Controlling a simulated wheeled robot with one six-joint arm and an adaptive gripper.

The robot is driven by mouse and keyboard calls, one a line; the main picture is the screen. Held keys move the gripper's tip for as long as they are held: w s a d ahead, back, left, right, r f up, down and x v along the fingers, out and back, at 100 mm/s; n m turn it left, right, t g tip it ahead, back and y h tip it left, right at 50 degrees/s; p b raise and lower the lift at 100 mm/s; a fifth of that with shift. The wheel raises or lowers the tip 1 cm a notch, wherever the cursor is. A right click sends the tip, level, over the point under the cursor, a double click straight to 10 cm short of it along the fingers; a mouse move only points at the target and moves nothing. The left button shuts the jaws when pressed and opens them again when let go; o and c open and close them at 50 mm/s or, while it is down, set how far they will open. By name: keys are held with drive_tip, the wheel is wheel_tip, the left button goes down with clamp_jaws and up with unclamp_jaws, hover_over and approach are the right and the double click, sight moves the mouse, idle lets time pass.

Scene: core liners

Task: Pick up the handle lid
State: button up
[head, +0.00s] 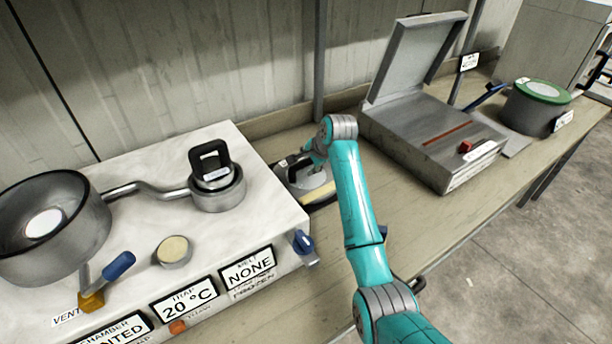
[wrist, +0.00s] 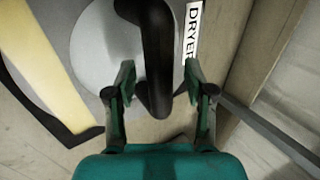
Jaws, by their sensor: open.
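The handle lid, a pale grey disc (wrist: 105,50) with a black bar handle (wrist: 157,40), fills much of the wrist view beside a white label reading DRYER (wrist: 192,32). In the head view the lid (head: 316,180) sits on the bench right of the white box, partly hidden by my arm. My gripper (wrist: 158,76) is open, with one green finger on each side of the black handle. A gap shows between each finger and the handle, and nothing is gripped. In the head view my gripper is mostly hidden at the lid.
A white box (head: 130,170) with a pot (head: 50,225) and a black-handled stopper (head: 210,160) stands left. An open grey case (head: 430,145) and a green-topped canister (head: 535,105) stand right. A pale yellow strip (wrist: 45,65) lies beside the lid. The bench front is partly clear.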

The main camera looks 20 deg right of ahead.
clamp_jaws()
drive_tip(key=shift+r, duration=0.1)
